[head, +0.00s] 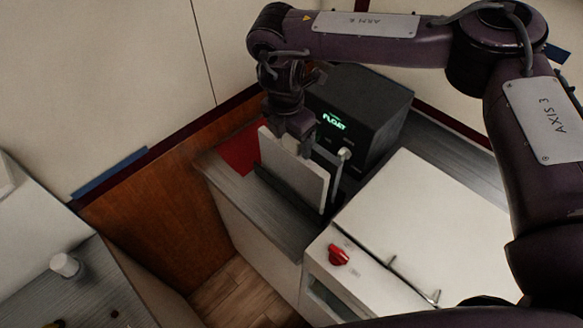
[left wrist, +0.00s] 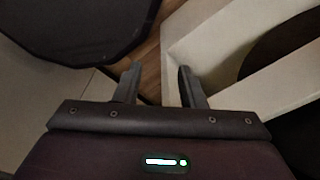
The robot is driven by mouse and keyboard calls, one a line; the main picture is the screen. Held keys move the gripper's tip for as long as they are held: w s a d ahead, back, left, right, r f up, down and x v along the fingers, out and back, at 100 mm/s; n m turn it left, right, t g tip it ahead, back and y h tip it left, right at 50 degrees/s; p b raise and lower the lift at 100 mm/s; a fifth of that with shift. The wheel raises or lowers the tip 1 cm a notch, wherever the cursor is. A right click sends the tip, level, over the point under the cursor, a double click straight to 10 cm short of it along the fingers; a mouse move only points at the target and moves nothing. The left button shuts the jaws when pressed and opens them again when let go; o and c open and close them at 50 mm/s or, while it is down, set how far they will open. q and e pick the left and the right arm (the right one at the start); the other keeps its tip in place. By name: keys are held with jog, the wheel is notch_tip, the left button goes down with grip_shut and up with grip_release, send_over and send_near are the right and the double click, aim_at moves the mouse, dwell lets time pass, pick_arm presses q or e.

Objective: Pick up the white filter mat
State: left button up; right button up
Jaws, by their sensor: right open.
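The white filter mat (head: 300,176) is a thin pale panel. It stands upright in a dark holder (head: 285,194) on the grey counter. My right gripper (head: 293,143) points down at the mat's top edge and is open. It hides part of that edge, and I cannot tell whether its fingers touch the mat. My left gripper (left wrist: 159,83) shows only in the left wrist view. Its two fingers are apart with nothing between them.
A black box (head: 362,112) with a green lit display stands right behind the mat. A metal lever (head: 340,170) is close to the mat's right edge. A white cabinet (head: 430,215) with a red knob (head: 338,254) is at the right. A white cup (head: 65,265) sits at the lower left.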

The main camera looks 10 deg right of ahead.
jog(key=shift+s+f, duration=0.1)
jog(key=c, duration=1.4)
pick_arm(q)
jog(key=shift+s, duration=0.5)
pick_arm(e)
jog(key=shift+c, duration=0.2)
